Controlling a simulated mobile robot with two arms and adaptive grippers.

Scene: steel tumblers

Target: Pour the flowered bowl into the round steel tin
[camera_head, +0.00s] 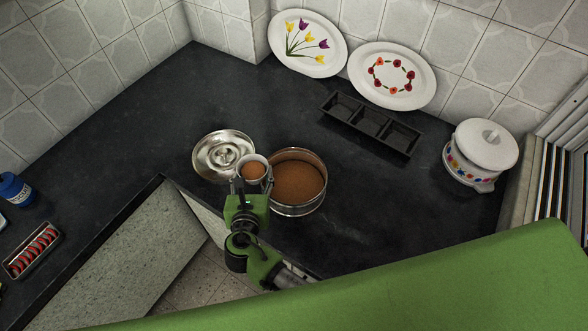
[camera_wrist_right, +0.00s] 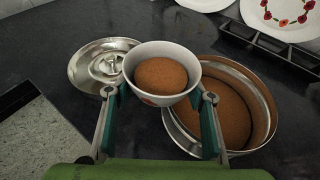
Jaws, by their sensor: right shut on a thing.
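The flowered bowl (camera_head: 253,171) is white, small and holds a brown fill; it also shows in the right wrist view (camera_wrist_right: 162,75). My right gripper (camera_head: 246,187) is shut on the bowl, with one finger on each side of it in the wrist view (camera_wrist_right: 160,97). The bowl looks about upright. The round steel tin (camera_head: 298,209) stands on the counter just right of the bowl and holds brown contents; its steel wall shows in the wrist view (camera_wrist_right: 262,92). The bowl hides part of the tin's left side. My left gripper is not in view.
A round steel lid (camera_head: 222,156) lies left of the bowl. A black three-part tray (camera_head: 371,126), two flowered plates (camera_head: 308,43) and a white lidded pot (camera_head: 480,152) stand behind and right. A blue jar (camera_head: 14,188) and a narrow tray of red pieces (camera_head: 33,250) are at far left.

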